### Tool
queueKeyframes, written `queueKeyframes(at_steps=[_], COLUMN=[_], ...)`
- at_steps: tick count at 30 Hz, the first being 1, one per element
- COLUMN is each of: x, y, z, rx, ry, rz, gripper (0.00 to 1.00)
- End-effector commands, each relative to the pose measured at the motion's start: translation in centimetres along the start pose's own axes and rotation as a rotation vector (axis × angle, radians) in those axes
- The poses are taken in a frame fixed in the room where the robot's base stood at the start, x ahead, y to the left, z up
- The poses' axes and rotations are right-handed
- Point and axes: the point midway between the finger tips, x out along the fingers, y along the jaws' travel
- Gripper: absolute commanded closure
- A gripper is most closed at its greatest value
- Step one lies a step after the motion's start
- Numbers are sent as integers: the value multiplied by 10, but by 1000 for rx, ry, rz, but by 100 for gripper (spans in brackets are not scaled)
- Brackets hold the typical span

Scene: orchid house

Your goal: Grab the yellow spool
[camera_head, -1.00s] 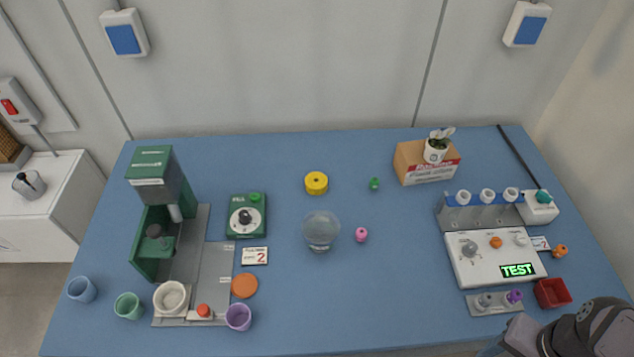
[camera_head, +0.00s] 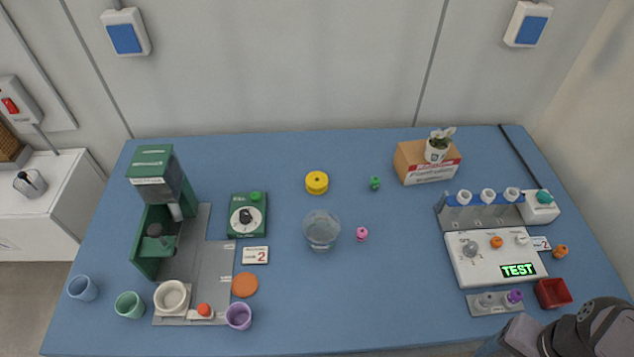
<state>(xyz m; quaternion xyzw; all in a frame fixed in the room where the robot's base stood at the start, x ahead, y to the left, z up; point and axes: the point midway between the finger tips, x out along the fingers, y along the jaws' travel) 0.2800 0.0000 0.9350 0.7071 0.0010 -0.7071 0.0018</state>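The yellow spool (camera_head: 317,182) stands on the blue table, back of centre, with a small dark hole in its top. Nothing touches it, and there is clear table around it. Part of my arm shows at the bottom right corner, far from the spool. My gripper's fingers cannot be made out there, so I cannot see whether it holds anything.
A clear glass globe (camera_head: 321,231) stands just in front of the spool. A green timer box (camera_head: 247,215) is to the left, a small green spool (camera_head: 375,183) and a pink one (camera_head: 361,234) to the right.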

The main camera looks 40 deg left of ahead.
Motion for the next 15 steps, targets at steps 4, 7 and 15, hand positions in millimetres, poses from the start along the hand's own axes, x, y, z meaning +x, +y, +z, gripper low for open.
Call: queueKeyframes(at_steps=[4,7,15], x=[-4,-12,-50], y=[0,0,0], z=[-1,-1,-1], rx=[0,0,0], ry=[2,4,6], rz=[0,0,0], gripper=[29,29,29])
